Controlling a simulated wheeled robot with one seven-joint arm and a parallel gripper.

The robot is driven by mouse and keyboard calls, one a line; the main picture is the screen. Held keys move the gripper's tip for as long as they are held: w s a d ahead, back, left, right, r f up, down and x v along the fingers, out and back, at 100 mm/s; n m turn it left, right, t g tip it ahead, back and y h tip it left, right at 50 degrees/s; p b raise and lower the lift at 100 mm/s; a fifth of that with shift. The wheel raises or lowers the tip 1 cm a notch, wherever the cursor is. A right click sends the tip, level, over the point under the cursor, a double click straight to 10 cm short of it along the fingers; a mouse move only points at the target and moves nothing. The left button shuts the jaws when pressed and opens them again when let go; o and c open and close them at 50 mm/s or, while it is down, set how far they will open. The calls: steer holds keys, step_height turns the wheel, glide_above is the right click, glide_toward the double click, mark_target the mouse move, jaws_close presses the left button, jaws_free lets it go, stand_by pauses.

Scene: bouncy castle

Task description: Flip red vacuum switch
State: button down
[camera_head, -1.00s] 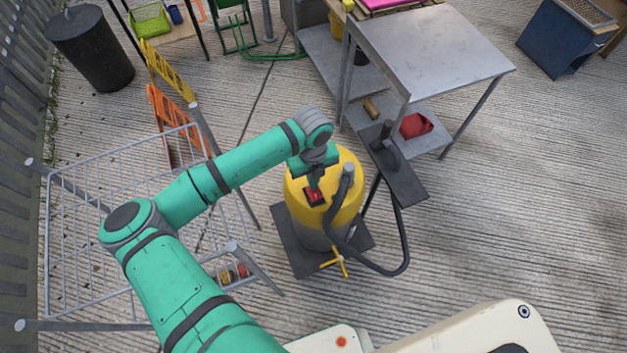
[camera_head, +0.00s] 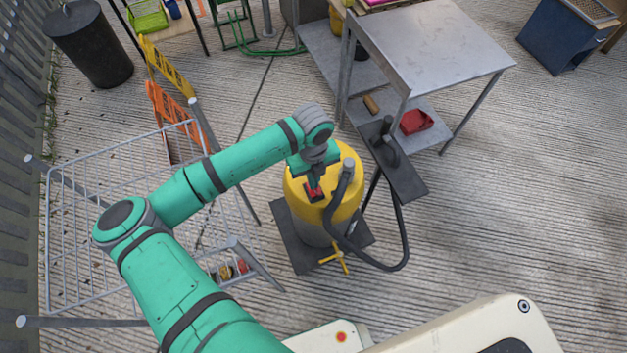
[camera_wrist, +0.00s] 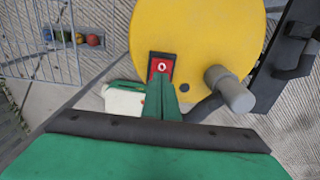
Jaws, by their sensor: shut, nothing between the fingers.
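The yellow vacuum (camera_head: 347,213) stands upright on a dark base plate, its round yellow top filling the upper middle of the wrist view (camera_wrist: 190,30). The red switch (camera_head: 314,194) sits in a dark frame on the edge of that top and shows a white ring mark in the wrist view (camera_wrist: 161,67). My gripper (camera_head: 315,183) is shut and empty, its fingertips right at the switch. In the wrist view the fingers (camera_wrist: 160,84) cover the switch's lower part. I cannot tell whether they touch it.
A grey hose (camera_head: 399,262) loops from the vacuum's top down its right side. A wire cart (camera_head: 90,235) stands close on the left, under my arm. A metal table (camera_head: 430,50) stands behind to the right. The concrete floor at right is clear.

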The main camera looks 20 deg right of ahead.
step_height(320, 180, up, 13)
steer(key=shift+w+r, duration=0.15)
stand_by(0.4)
